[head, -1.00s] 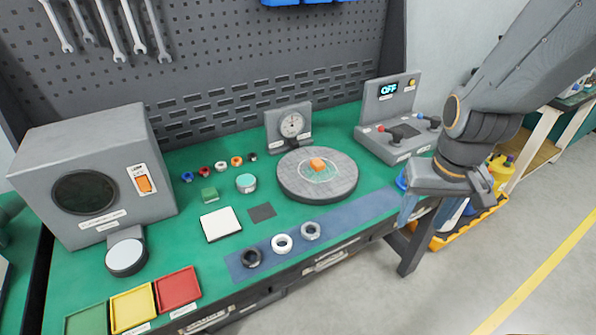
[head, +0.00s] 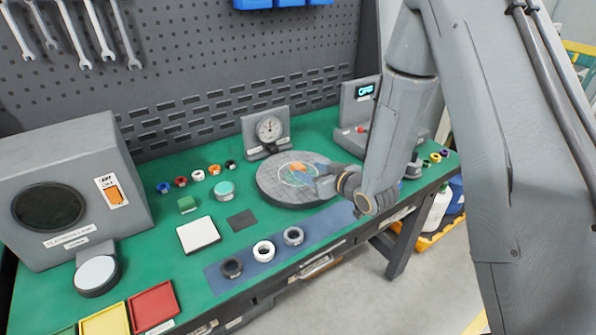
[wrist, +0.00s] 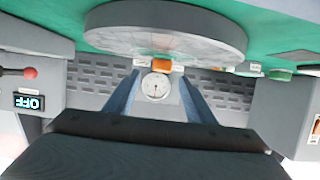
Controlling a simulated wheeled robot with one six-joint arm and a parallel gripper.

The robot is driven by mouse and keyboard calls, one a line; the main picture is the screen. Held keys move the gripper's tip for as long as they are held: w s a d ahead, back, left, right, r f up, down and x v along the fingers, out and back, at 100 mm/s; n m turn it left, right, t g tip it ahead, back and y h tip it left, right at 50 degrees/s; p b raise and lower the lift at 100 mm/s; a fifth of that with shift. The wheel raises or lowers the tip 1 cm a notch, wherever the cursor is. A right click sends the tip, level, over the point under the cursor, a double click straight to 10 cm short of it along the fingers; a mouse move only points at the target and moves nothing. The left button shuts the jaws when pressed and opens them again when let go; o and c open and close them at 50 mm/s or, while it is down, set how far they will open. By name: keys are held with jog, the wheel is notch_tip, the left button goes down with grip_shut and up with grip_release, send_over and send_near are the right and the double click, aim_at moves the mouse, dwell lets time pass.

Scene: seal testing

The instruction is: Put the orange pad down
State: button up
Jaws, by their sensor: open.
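The orange pad (head: 297,167) rests on the round grey turntable (head: 268,186), near the middle of its ringed top. My gripper (head: 312,180) is at the turntable's right side, with its blue fingers pointing toward the pad and partly in front of it. In the wrist view, which looks upside down, the two blue fingers stand apart with nothing between them, and the orange pad (wrist: 163,66) shows beyond, on the turntable (wrist: 165,50). My gripper is open and empty. Whether a finger touches the turntable, I cannot tell.
A dial gauge (head: 268,129) stands behind the turntable. A control box with an OFF display (head: 365,90) is at the back right, partly hidden by my arm. Several rings lie along the blue strip (head: 335,222) in front. A white pad (head: 198,235) lies to the left.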

aim_at(299, 167)
jog(key=shift+p+x, duration=1.2)
jog(key=shift+x, duration=2.5)
jog(key=shift+s+a+f, duration=0.1)
jog(key=shift+s, duration=0.05)
jog(key=c, duration=1.2)
